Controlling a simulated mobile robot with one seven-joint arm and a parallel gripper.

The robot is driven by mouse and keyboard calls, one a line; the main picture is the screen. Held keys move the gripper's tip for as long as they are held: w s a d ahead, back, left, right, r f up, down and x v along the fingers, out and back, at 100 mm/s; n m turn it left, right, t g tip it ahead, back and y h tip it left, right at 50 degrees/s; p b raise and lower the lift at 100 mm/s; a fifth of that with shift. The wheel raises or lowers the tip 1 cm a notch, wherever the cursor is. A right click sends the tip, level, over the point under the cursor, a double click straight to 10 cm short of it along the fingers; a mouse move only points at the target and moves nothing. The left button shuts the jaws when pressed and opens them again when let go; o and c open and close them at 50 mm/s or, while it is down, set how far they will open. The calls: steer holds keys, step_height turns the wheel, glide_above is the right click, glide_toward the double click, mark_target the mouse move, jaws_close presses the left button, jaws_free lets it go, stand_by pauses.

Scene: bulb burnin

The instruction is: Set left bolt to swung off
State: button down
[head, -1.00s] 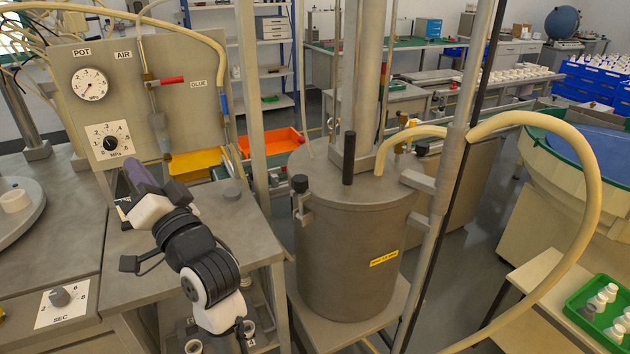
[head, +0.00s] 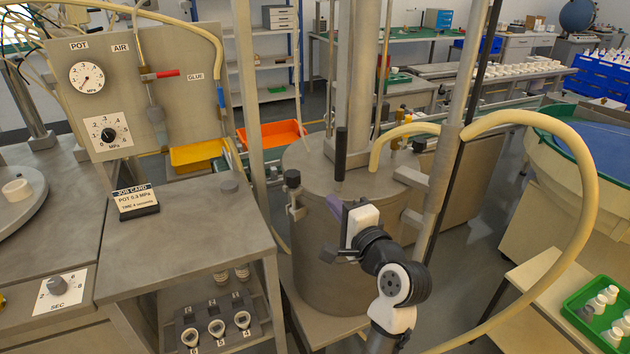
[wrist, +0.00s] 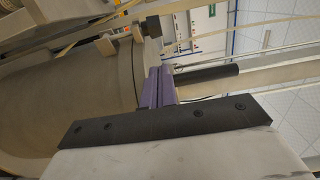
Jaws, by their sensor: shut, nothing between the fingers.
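The left bolt (head: 292,180) has a black knob on a grey stem and stands upright in its bracket at the left rim of the grey pot (head: 318,250). It also shows in the wrist view, its black knob (wrist: 151,27) beyond my fingertips. My gripper (head: 334,203) is in front of the pot near the lid's front edge, right of the left bolt and apart from it. Its purple fingers (wrist: 160,86) are shut and empty. A black upright handle (head: 341,155) rises from the lid (head: 310,160). My wrist hides part of the pot's front.
A grey post (head: 445,130) and a thick beige hose (head: 590,190) stand right of the pot. A bench (head: 190,235) with a job card (head: 136,200) is at left, and another post (head: 245,110) rises between bench and pot. The lid's left side has free room above it.

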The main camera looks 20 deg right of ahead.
mark_target(311, 191)
steer(key=w+p, duration=0.1)
steer(key=w, duration=0.2)
steer(key=w+p, duration=0.1)
steer(key=w, duration=0.2)
steer(key=w+p, duration=0.1)
steer(key=w, duration=0.2)
steer(key=shift+a+r, duration=0.1)
steer(key=shift+a, duration=0.3)
steer(key=shift+w, duration=0.5)
steer(key=shift+a, duration=0.1)
steer(key=shift+a+b, duration=0.1)
steer(key=shift+b, duration=0.25)
